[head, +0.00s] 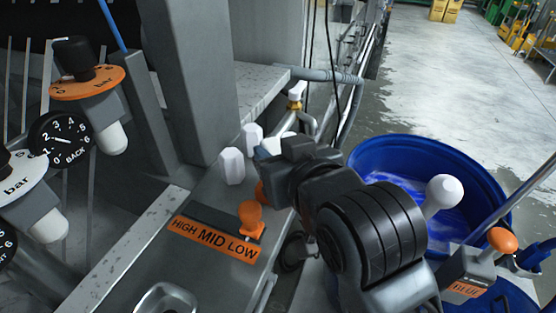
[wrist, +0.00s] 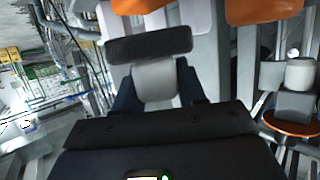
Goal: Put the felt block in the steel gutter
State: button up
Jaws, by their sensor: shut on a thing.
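In the wrist view my gripper (wrist: 158,88) has its two dark blue fingers closed on a pale grey piece (wrist: 154,76) with a dark bar (wrist: 148,44) across its far end. I take this held thing to be the felt block. In the head view my wrist and forearm hide most of the grip. A bluish finger (head: 262,152) shows beside several white faceted pieces (head: 233,167), above a grey steel housing. I cannot tell for certain which steel part is the gutter; a shiny rounded steel recess (head: 165,299) shows at the bottom edge.
An orange lever (head: 250,217) stands by the HIGH MID LOW label (head: 213,238). Regulators with a black gauge (head: 60,139) crowd the left. A blue tub (head: 480,165) of blue liquid and an orange-knobbed BLUE lever (head: 502,241) are at right. Open floor (head: 450,80) lies beyond.

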jog(key=shift+f, duration=1.05)
jog(key=shift+f, duration=0.1)
jog(key=shift+f, duration=0.25)
jog(key=o, duration=1.1)
jog(key=shift+c, duration=0.2)
